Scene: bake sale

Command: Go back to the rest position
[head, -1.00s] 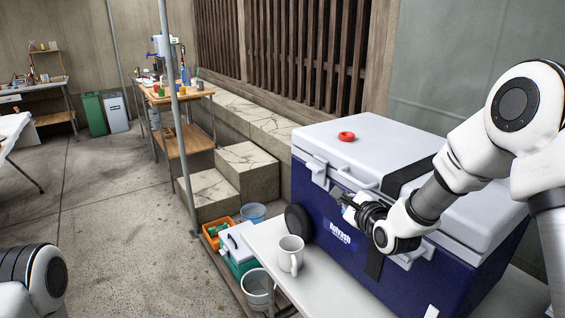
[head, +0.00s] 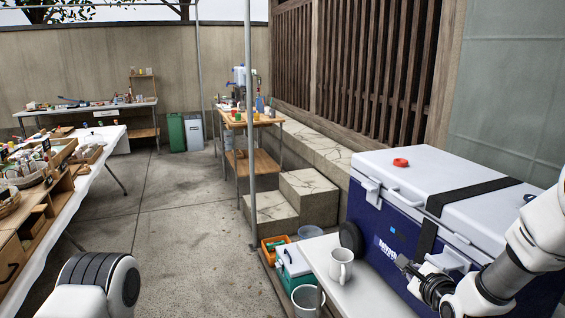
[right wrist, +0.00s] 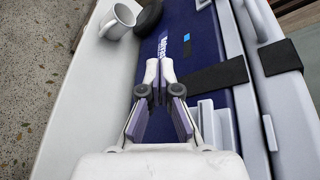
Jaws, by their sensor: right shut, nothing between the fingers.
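My right gripper (head: 406,266) is at the front side of the blue and white cooler (head: 400,215), above the white table (head: 352,292). In the right wrist view the fingers of my right gripper (right wrist: 158,80) are together with nothing between them, close to the cooler's blue wall (right wrist: 205,45). I cannot tell whether they touch it. My left arm shows at the lower left of the head view, but its gripper is out of the picture.
A white mug (head: 340,266) stands on the white table, left of my right gripper. Bins and a bucket (head: 307,300) sit low beside the table. A stall table (head: 98,170) stands left; the floor between is open.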

